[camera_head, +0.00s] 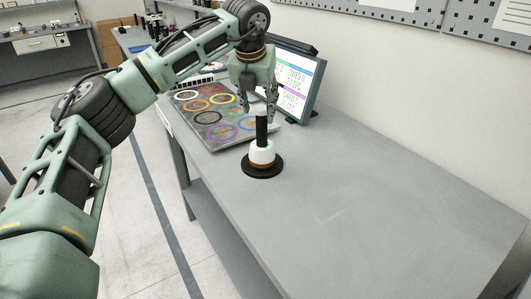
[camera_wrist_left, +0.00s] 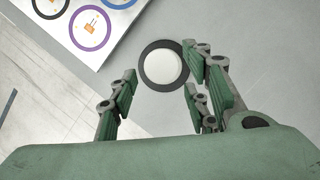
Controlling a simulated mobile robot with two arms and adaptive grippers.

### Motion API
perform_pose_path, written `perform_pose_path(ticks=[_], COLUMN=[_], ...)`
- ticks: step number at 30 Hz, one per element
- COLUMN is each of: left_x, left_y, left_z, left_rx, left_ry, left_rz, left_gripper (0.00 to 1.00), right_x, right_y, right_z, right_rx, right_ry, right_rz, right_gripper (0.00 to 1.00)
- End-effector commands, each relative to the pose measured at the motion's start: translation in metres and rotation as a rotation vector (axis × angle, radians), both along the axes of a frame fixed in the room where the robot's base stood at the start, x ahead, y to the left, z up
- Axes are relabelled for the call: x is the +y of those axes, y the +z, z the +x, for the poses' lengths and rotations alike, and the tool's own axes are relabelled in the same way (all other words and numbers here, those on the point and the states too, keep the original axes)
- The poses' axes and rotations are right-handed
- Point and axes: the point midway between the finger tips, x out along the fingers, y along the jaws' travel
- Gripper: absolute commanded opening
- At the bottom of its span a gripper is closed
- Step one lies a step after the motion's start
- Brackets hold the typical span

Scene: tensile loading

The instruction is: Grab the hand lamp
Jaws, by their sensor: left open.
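The hand lamp (camera_head: 262,154) stands upright on the grey table, with a wide black base, a white and brown lower body and a black upper shaft. In the left wrist view I see it from above as a white disc (camera_wrist_left: 163,67) inside a black ring. My left gripper (camera_head: 259,108) is open and points down, its fingers around or just above the lamp's top; contact cannot be told. In the left wrist view, the open fingers (camera_wrist_left: 161,82) are spread, with the disc beyond them. My right gripper is not in view.
A flat panel with coloured rings (camera_head: 212,132) lies left of the lamp; its corner also shows in the left wrist view (camera_wrist_left: 119,17). A monitor (camera_head: 309,92) stands behind the gripper near the wall. The grey table (camera_head: 390,205) is clear to the right.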

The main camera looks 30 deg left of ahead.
Motion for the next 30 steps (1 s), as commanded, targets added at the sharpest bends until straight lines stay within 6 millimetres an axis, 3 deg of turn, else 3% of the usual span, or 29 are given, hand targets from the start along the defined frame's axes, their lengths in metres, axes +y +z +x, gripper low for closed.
perform_pose_path(ticks=[15, 24, 30], left_x=[0.004, 0.004, 0.004], left_y=[-0.061, -0.068, -0.067], left_z=[0.021, 0.024, 0.024], left_rx=[0.001, -0.001, -0.001], left_ry=[0.000, -0.003, -0.003], left_rz=[-0.001, -0.002, -0.002], left_gripper=[0.44, 0.44, 0.28], right_x=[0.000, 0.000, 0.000], right_y=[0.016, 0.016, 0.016], right_z=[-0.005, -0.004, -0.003], right_rx=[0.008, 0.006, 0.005], right_ry=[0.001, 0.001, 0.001], right_rz=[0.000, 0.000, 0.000], right_gripper=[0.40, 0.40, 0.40])
